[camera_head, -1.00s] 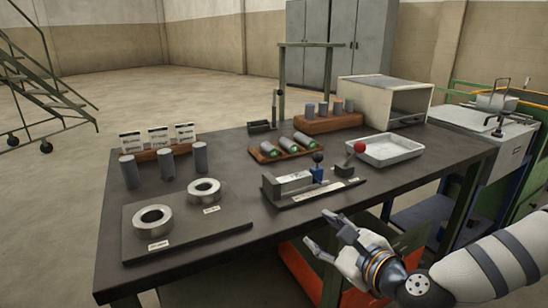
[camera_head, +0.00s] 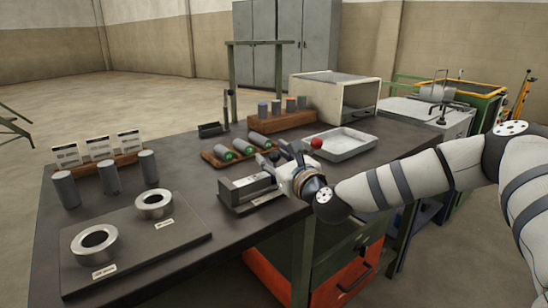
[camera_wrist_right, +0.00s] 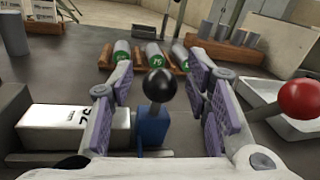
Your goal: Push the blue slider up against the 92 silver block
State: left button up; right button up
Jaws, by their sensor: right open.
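In the right wrist view the blue slider (camera_wrist_right: 153,126) stands upright with a black ball knob (camera_wrist_right: 159,84) on top. The silver block (camera_wrist_right: 75,124) lies to its left, its printed number partly covered by my left-hand finger. My right gripper (camera_wrist_right: 160,95) is open, with one finger on each side of the knob. In the head view the right gripper (camera_head: 283,165) is over the fixture's right end and hides the slider; the silver block (camera_head: 246,187) shows at its left. My left gripper is out of view.
A red ball knob (camera_head: 317,143) is close to the gripper's right, beside a white tray (camera_head: 352,145). Green-ended cylinders lie in a wooden rack (camera_head: 212,158) behind the fixture. A plate with two metal rings (camera_head: 135,250) is at the left.

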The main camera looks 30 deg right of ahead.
grip_shut()
jog(key=shift+a+f, duration=0.2)
jog(key=shift+a, duration=0.45)
jog(key=shift+s+r, duration=0.1)
jog(key=shift+r, duration=0.05)
grip_release()
jog(key=s+a, duration=0.1)
jog(key=s, duration=1.1)
jog(key=shift+a, duration=0.25)
